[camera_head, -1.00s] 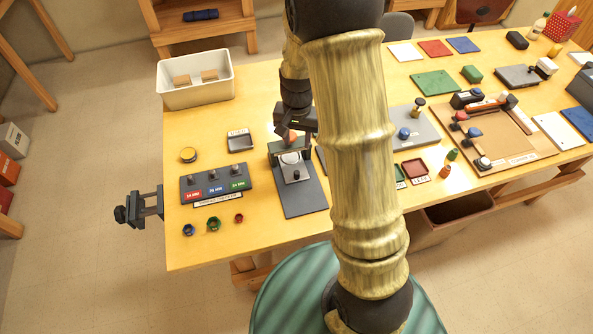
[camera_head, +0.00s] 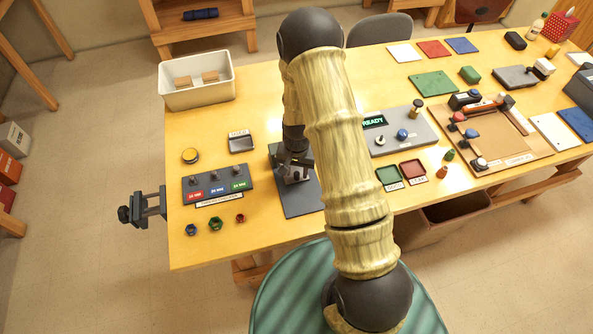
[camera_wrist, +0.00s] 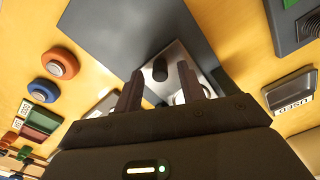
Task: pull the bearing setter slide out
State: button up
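The bearing setter's dark grey base plate (camera_head: 302,205) lies on the table, with its upright part mostly hidden behind my gripper in the head view. In the wrist view, the light metal slide (camera_wrist: 178,60) carries a black knob (camera_wrist: 160,70). My gripper (camera_wrist: 160,69) is open, with one finger on either side of the knob in the picture. I cannot tell whether the fingers touch the knob or are down at its height. In the head view my gripper (camera_head: 294,168) is over the setter.
A switch panel (camera_head: 216,184) and the USED tray (camera_head: 241,145) stand left of the setter. A console with a READY display (camera_head: 374,122) is at the right. In the wrist view an orange round piece (camera_wrist: 60,64) and a blue one (camera_wrist: 43,91) lie beside the base.

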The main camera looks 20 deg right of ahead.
jog(key=shift+f, duration=0.7)
grip_shut()
jog(key=shift+a, duration=0.1)
